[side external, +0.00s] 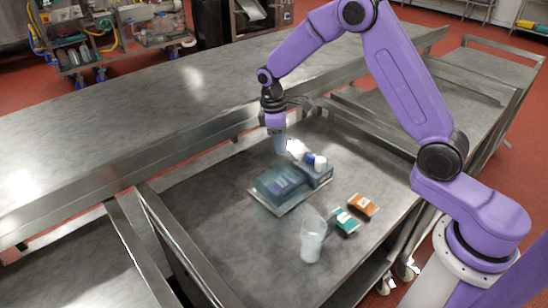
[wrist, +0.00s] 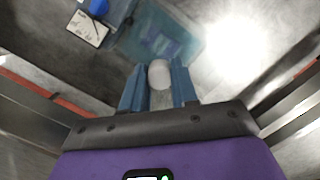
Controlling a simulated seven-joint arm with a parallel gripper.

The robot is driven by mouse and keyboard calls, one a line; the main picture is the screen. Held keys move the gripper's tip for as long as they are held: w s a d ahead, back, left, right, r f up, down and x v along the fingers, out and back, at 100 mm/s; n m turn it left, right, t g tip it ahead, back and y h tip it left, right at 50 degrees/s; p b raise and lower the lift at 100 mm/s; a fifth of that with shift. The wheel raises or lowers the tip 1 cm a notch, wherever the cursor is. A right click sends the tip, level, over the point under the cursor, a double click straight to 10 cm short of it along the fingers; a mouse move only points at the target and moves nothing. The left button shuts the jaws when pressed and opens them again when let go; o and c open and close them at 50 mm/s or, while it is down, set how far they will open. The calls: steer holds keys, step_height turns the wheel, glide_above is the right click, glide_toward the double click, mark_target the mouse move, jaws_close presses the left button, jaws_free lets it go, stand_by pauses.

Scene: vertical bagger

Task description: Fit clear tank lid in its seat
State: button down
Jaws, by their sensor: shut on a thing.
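My gripper (side external: 281,151) points down above the back of the small bagger. In the wrist view its two blue fingers (wrist: 158,85) are shut on a pale, rounded piece of the clear tank lid (wrist: 159,73). The rest of the lid's outline is hard to make out. The translucent blue tank (side external: 281,182) sits on a flat tray in the side view, in front of and below my gripper. It also shows beyond the fingertips in the wrist view (wrist: 150,35). The lid and tank appear apart in the side view. The seat's edge is not clear.
A blue-grey unit with white and blue caps (side external: 312,167) stands right beside the tank. The steel table (side external: 215,225) is bare at left.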

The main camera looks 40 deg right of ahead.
steer(key=shift+w+d+f, duration=0.1)
steer(key=shift+d+f, duration=0.1)
steer(key=shift+f, duration=3.25)
steer(key=shift+f, duration=1)
steer(key=shift+c, duration=1.9)
jaws_free()
steer(key=shift+w+a+r, duration=0.1)
steer(key=shift+a+r, duration=0.05)
steer(key=shift+r, duration=1)
steer(key=shift+w+a+r, duration=0.15)
steer(key=shift+r, duration=1.05)
steer(key=shift+w+a+r, duration=0.1)
steer(key=shift+a+r, duration=0.05)
steer(key=shift+r, duration=1)
